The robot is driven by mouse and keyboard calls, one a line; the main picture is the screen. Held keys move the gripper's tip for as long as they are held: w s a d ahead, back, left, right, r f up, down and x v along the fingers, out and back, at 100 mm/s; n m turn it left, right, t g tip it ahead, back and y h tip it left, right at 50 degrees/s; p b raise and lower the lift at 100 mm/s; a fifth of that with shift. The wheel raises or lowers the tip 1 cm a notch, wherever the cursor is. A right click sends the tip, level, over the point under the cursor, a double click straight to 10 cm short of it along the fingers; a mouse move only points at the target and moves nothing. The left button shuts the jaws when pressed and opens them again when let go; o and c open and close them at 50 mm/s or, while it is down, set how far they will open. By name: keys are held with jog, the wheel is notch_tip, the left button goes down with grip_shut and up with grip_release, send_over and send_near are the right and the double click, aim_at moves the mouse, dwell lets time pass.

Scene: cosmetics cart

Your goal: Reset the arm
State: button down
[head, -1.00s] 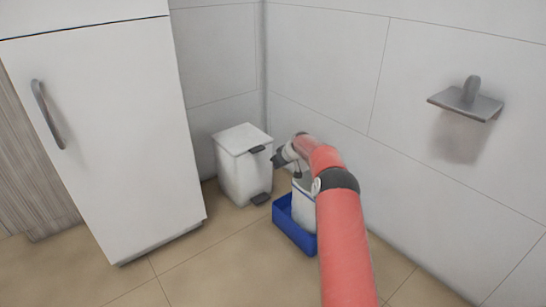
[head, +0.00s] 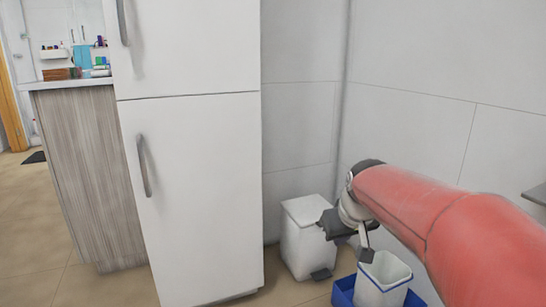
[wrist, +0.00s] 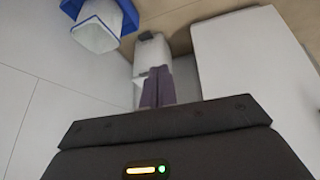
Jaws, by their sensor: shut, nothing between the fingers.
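My red arm reaches in from the right side of the head view. My gripper (head: 366,255) is at its end, in front of the white pedal bin and above the blue tray. In the wrist view the dark fingers of my gripper (wrist: 158,88) are together with nothing held between them. They overlap the white pedal bin (wrist: 152,52) in that picture, and I cannot tell the gap to it.
The white pedal bin (head: 308,238) stands in the corner beside the white fridge (head: 200,190). A white open container (head: 384,272) stands in a blue tray (head: 344,293) near the wall. A wooden counter (head: 85,170) is left of the fridge. Floor is open at far left.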

jog(key=s+f+m, duration=0.1)
jog(key=s+f, duration=0.1)
jog(key=s, duration=0.9)
jog(key=s+f+m, duration=0.2)
jog(key=s+f, duration=0.1)
jog(key=s, duration=0.9)
notch_tip(320, 180, up, 14)
jog(key=p, duration=1.3)
jog(key=shift+s+d+f+p, duration=0.2)
jog(key=shift+s+f+p, duration=0.05)
jog(key=shift+s+p, duration=0.1)
